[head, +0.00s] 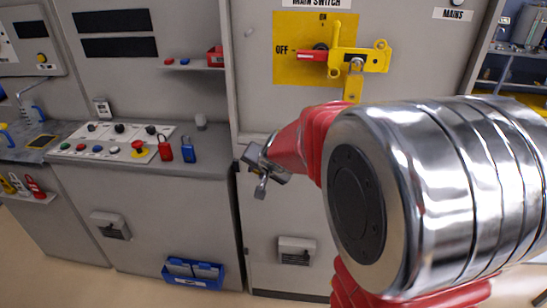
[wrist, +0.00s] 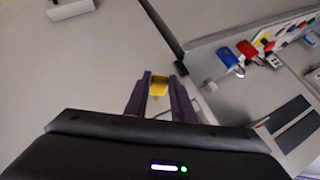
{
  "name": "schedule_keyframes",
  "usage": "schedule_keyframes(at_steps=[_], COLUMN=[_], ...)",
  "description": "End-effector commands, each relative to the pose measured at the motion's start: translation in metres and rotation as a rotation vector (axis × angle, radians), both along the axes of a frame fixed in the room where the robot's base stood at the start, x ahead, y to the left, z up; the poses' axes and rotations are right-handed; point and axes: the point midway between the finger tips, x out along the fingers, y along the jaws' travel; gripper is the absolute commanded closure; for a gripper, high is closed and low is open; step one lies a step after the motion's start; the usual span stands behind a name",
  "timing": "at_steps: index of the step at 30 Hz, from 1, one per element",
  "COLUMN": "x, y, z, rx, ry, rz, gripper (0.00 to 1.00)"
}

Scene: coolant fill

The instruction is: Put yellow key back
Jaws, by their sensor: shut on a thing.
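My gripper (head: 255,170) is in front of the grey cabinets, right of the control desk and below the main switch. In the wrist view its two dark fingers (wrist: 159,78) are shut on a small yellow key (wrist: 158,87). Only the yellow part of it shows clearly between the fingertips, and nothing shows touching it besides the fingers. The key cannot be made out in the head view. My shiny arm covers much of the right side there.
The control desk (head: 85,143) carries buttons, with a red padlock (head: 165,152) and a blue padlock (head: 188,153) at its right end. The red switch handle (head: 312,56) sits in a yellow lockout bar (head: 372,60). A blue bin (head: 193,283) stands below the desk.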

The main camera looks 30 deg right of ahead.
Motion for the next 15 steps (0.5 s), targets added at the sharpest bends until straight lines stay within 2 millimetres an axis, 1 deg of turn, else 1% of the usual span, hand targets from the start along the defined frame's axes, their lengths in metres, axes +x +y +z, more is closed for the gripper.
schedule_keyframes(at_steps=[1,7,10,15], x=[0.007,0.026,0.031,0.035], y=[0.016,0.073,0.092,0.111], z=[-0.007,-0.029,-0.035,-0.041], rx=[-0.001,-0.002,-0.002,-0.002], ry=[0.003,0.003,0.001,0.001], rz=[0.016,0.057,0.073,0.089], gripper=[0.98,0.98,0.98,0.98])
